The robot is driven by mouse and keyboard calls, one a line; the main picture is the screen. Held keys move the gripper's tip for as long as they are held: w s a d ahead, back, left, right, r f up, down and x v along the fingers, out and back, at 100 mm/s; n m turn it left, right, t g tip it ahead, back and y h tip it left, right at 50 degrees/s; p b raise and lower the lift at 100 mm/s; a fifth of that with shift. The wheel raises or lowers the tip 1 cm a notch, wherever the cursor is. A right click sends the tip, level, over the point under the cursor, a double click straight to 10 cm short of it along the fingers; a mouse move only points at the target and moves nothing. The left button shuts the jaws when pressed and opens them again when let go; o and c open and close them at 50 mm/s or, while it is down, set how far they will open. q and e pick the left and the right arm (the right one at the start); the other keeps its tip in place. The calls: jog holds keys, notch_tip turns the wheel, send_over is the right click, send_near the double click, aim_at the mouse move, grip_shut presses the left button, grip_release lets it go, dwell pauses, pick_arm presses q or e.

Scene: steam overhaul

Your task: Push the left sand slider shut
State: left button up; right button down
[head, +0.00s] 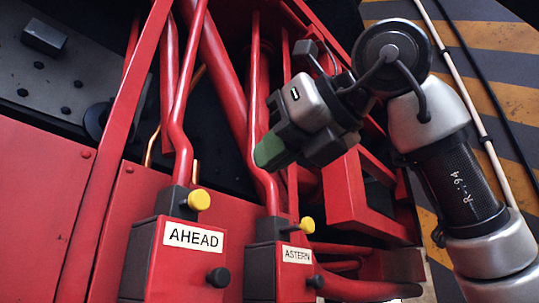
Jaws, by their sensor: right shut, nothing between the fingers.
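No part marked as a sand slider can be made out in the head view. My right gripper (270,152) is in the middle of the view, its green fingertips shut with nothing between them. The fingertips overlap the red bent rod above the ASTERN box in the picture; I cannot tell whether they touch it. My left gripper is not in view.
A box labelled AHEAD (193,237) and a box labelled ASTERN (296,255) stand at the bottom, each with a yellow knob. Red rods and pipes rise behind them. A red frame (352,205) is at the right. A striped floor (500,90) lies beyond.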

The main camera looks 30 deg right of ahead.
jog(key=p, duration=0.2)
send_near(204, 196)
jog(key=w+a+f, duration=0.2)
jog(key=w, duration=0.2)
jog(key=w+p, duration=0.1)
jog(key=shift+w+a, duration=0.25)
jog(key=shift+w+a+f+p, duration=0.1)
jog(key=shift+w+p, duration=0.25)
jog(key=shift+w, duration=0.1)
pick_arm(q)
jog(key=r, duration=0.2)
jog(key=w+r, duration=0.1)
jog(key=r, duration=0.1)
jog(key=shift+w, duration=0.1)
pick_arm(e)
jog(key=shift+w+a, duration=0.1)
jog(key=shift+w+a, duration=0.1)
jog(key=shift+w, duration=0.4)
jog(key=shift+s, duration=0.15)
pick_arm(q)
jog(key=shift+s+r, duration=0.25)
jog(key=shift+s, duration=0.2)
